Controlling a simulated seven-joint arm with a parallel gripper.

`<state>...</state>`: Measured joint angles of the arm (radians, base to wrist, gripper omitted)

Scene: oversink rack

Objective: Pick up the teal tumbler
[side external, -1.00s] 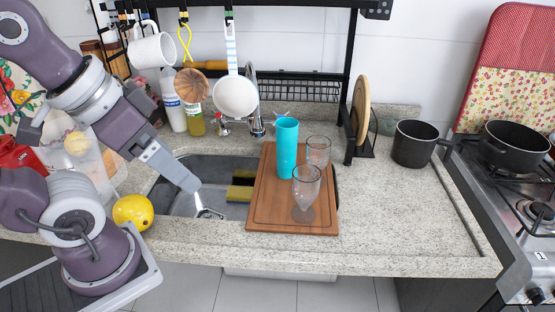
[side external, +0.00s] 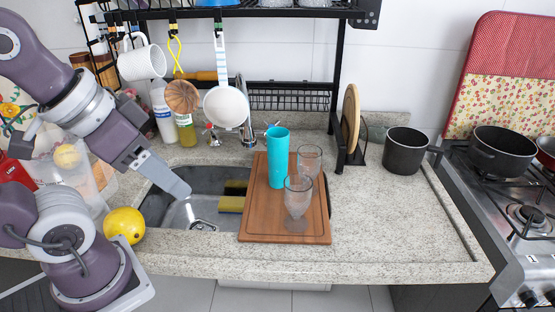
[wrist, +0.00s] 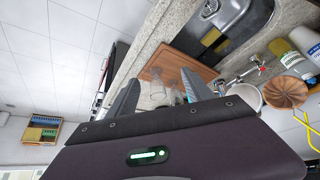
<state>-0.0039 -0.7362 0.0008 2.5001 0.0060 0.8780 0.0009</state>
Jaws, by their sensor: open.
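The teal tumbler (side external: 278,158) stands upright on the wooden board (side external: 262,228) in the side view. Two clear stemmed glasses stand beside it: one (side external: 298,197) in front and to the right, one (side external: 309,160) just right of it. My gripper (side external: 183,188) is over the sink, left of the tumbler and apart from it. In the wrist view my gripper (wrist: 161,77) has its two fingers spread with nothing held. The board (wrist: 197,70) and glasses show beyond the fingers there; the tumbler is mostly hidden, with only a bit of teal near the right finger.
The sink (side external: 170,213) holds a yellow sponge (side external: 231,204). A black rack (side external: 335,100) stands behind, with a white pan (side external: 226,106) and mug (side external: 142,60) hanging. A yellow fruit (side external: 124,225) lies by my base. A dark pot (side external: 405,152) stands right; counter before it is clear.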

